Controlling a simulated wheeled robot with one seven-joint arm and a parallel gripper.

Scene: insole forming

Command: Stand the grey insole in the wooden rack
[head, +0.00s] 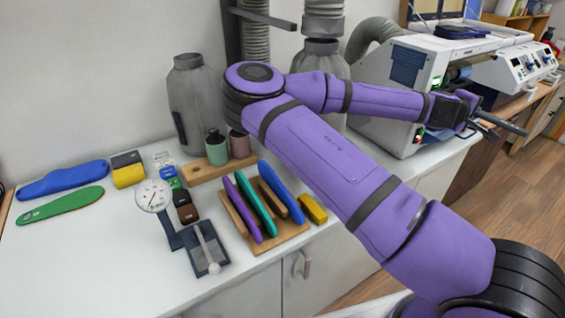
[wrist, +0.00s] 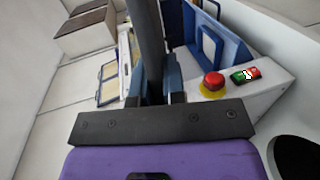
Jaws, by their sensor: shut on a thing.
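The grey insole (head: 505,123) is held out at the far right in the head view, in front of the white machine. In the wrist view the dark grey insole (wrist: 146,35) shows nearly edge-on, pointing away from my gripper (wrist: 152,98). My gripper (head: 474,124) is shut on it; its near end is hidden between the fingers. The wooden rack (head: 262,247) stands on the white counter, well to the left of my gripper.
The white machine (head: 398,128) is right behind my gripper; its red button (wrist: 213,82) shows in the wrist view. Beside the rack are a dial gauge (head: 153,196), a wooden bottle holder (head: 215,170) and a yellow block (head: 313,209). Blue (head: 62,180) and green (head: 60,206) insoles lie far left.

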